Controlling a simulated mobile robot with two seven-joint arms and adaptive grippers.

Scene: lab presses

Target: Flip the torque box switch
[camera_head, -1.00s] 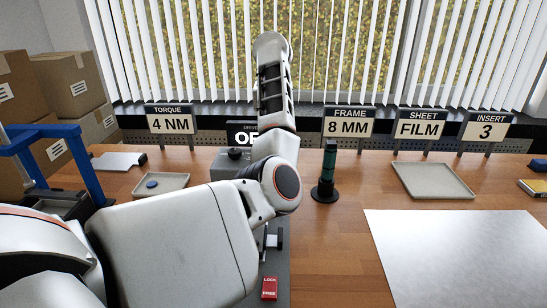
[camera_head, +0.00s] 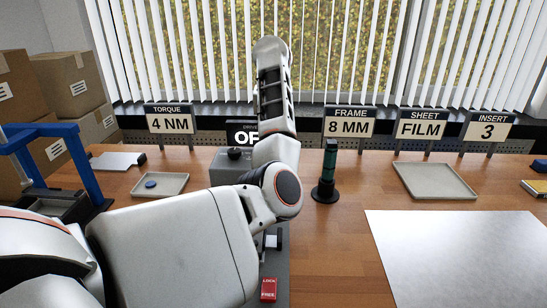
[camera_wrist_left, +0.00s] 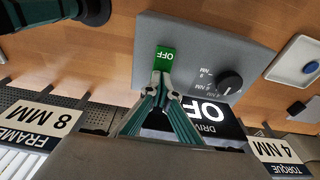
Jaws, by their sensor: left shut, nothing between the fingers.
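The torque box (camera_head: 222,170) is a grey box on the bench, partly hidden behind my left arm in the head view. The wrist view shows its grey top (camera_wrist_left: 195,38) with a black dial (camera_wrist_left: 230,82) marked in NM and a green switch face (camera_wrist_left: 164,60) reading OFF, upside down. My left gripper (camera_wrist_left: 162,80) is shut and empty, its teal-sided fingertips right at the edge of the green face; whether they touch cannot be told. In the head view my arm hides this gripper. A dark DRIVE sign (camera_wrist_left: 210,110) reading OF, partly covered, stands behind the box.
A dark green-topped post (camera_head: 327,175) stands right of my arm. A tray with a blue disc (camera_head: 160,186) lies left of the box. A blue frame (camera_head: 85,165) and cartons stand at left. An empty tray (camera_head: 434,181) and pale sheet (camera_head: 470,255) lie at right.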

